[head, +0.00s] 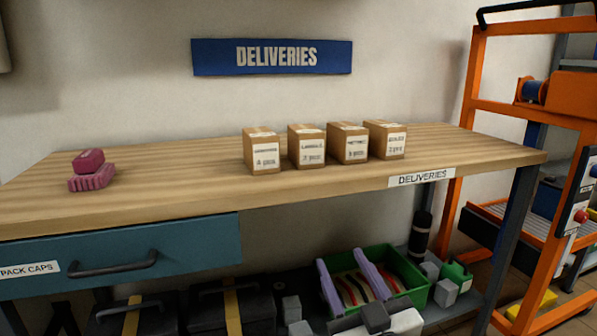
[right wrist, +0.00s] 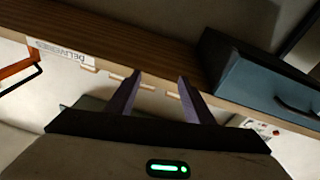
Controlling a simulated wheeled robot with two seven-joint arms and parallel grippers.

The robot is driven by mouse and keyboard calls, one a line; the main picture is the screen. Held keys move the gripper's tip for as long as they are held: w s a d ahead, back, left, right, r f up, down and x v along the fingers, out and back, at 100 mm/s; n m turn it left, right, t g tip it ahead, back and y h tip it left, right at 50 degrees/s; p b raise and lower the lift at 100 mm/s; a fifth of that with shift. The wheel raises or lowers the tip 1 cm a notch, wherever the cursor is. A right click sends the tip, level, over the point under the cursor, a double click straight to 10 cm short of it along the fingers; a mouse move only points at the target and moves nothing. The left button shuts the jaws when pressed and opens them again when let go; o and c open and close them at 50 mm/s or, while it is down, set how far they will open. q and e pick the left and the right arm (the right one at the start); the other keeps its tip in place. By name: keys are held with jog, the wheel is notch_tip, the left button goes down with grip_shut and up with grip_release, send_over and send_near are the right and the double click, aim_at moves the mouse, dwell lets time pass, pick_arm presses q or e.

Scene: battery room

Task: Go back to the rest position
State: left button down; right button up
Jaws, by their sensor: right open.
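My right gripper (head: 341,257) is at the bottom of the head view, in front of the bench and below the level of its top. Its two purple fingers are spread apart with nothing held between them. In the right wrist view the fingers (right wrist: 157,75) also stand apart and empty, pointing toward the bench's front edge (right wrist: 150,92), which appears upside down. My left gripper is in neither view.
Several cardboard boxes (head: 348,145) stand in a row on the wooden bench (head: 180,160). A teal drawer (head: 190,248) sits below. Behind the fingers is a green crate (head: 412,272) on the lower shelf. An orange rack (head: 455,200) stands right.

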jog(key=s+d+f+m+g+h, duration=0.1)
jog(key=s+d+f+g, duration=0.15)
jog(key=f, duration=0.35)
jog(key=s+d+f+m+g+h, duration=0.1)
jog(key=s+f+g, duration=0.15)
jog(key=f, duration=0.45)
jog(key=s+f+g+y, duration=0.1)
jog(key=s+f+g, duration=0.3)
jog(key=s+f, duration=0.55)
jog(key=s+f+g, duration=0.3)
jog(key=s+f, duration=0.3)
jog(key=s, duration=0.6)
pick_arm(q)
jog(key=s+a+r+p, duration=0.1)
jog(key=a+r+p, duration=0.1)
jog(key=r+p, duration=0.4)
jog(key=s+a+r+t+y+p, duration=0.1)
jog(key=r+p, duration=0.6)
jog(key=p, duration=0.9)
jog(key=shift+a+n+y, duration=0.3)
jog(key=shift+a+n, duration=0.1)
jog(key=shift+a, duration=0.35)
pick_arm(e)
jog(key=s+d+r+t+h, duration=0.1)
jog(key=d+r, duration=0.3)
jog(key=r, duration=0.9)
jog(key=shift+r+m+h, duration=0.25)
jog(key=shift+m+h, duration=0.05)
jog(key=shift+d, duration=0.1)
